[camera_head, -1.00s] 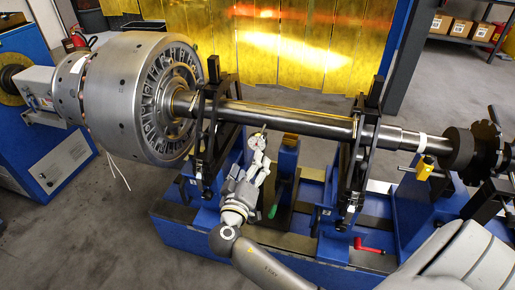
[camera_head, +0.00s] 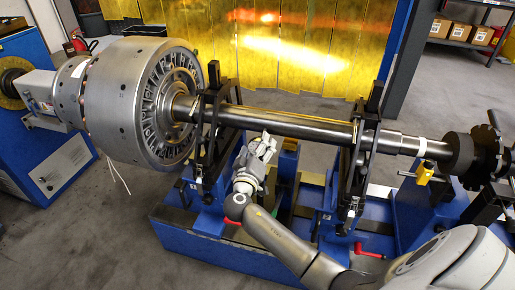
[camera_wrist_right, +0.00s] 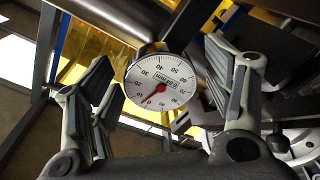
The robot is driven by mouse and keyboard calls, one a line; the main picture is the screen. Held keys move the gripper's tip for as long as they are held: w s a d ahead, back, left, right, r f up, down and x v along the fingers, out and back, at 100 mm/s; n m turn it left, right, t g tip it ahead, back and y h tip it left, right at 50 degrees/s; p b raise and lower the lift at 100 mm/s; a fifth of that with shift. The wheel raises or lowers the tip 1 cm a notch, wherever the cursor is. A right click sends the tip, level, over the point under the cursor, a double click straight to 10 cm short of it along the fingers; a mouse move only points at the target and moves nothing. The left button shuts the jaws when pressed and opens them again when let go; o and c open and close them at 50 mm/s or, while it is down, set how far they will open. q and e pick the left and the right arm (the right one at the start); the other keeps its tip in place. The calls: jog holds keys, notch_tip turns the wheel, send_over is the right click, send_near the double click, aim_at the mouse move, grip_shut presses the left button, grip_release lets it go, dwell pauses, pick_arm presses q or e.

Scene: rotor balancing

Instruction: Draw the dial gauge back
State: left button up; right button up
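The dial gauge (camera_wrist_right: 161,82) shows in the right wrist view, with a round white face, a red needle and a dark rim. My right gripper (camera_wrist_right: 160,74) has its fingers spread, one to the left and one to the right of the gauge face. A gap shows on each side, so it does not grip the gauge. In the head view my right gripper (camera_head: 264,144) is just below the steel shaft (camera_head: 290,123), right of the large rotor drum (camera_head: 125,100). I cannot make out the gauge there. My left gripper is not in view.
Black bearing uprights stand left (camera_head: 211,135) and right (camera_head: 358,165) of my right gripper on the blue machine base (camera_head: 200,240). A red handle (camera_head: 368,251) sticks out at the front. A yellow block (camera_head: 425,171) hangs near the shaft's right end.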

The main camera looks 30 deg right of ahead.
jog(key=c, duration=1.4)
jog(key=v, duration=0.3)
jog(key=shift+a+f, duration=0.15)
jog(key=shift+a, duration=0.05)
jog(key=o, duration=1.5)
jog(key=shift+s+a, duration=0.1)
jog(key=shift+c, duration=0.2)
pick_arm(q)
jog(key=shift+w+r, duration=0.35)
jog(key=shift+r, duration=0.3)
pick_arm(e)
jog(key=v, duration=1.2)
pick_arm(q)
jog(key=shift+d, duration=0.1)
